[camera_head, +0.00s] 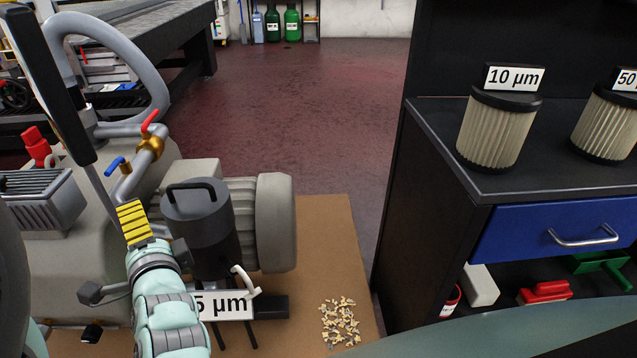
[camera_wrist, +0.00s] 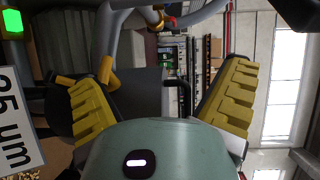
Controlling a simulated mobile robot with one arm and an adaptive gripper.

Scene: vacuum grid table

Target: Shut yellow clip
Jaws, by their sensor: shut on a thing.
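A dark grey filter canister (camera_head: 205,238) with a black top handle stands beside the pump. It lies between my fingers in the wrist view (camera_wrist: 142,88). A yellow clip (camera_wrist: 106,72) shows in the wrist view beside the canister, close to my left-hand finger. I cannot make this clip out in the head view. My gripper (camera_head: 140,222) is at the canister's left side, and one yellow ridged finger pad shows. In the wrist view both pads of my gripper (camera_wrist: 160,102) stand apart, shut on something. The exact contact is partly hidden, but the clip is at the left-hand pad.
A cream clip (camera_head: 243,280) hangs at the canister's lower right, by a white label (camera_head: 225,306). The pump (camera_head: 275,220) and its pipes crowd the left. Small cream pieces (camera_head: 340,322) lie on the brown board. A black cabinet (camera_head: 415,210) with filters stands right.

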